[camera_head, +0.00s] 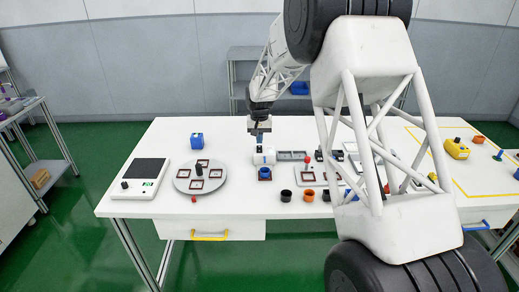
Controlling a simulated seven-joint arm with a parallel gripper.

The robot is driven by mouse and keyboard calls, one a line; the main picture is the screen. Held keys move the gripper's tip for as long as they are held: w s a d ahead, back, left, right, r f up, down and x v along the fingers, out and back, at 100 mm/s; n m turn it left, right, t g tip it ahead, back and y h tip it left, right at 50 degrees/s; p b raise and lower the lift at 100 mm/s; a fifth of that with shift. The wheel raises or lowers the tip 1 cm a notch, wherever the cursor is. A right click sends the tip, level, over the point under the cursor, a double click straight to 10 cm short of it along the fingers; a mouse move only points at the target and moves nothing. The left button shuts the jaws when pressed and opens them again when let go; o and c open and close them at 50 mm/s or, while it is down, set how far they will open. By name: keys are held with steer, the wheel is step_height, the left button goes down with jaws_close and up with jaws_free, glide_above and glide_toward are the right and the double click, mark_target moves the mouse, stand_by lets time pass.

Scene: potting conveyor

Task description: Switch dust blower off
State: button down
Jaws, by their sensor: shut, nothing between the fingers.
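A small white rounded unit (264,156), which looks like the dust blower, stands on the white table near the middle. Its switch is too small to make out. My gripper (260,139) points down right above this unit, with its fingers shut and empty. Whether the fingertips touch the unit cannot be told.
A round grey turntable (199,178) with square frames and a black knob lies to the left, beside a black-topped device (141,178). Black and orange pots (308,196) stand front right. A yellow box (456,149) is far right. My arm hides part of the right side.

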mark_target(260, 147)
steer(key=shift+f, duration=1.1)
stand_by(1.0)
steer(key=shift+r, duration=3.5)
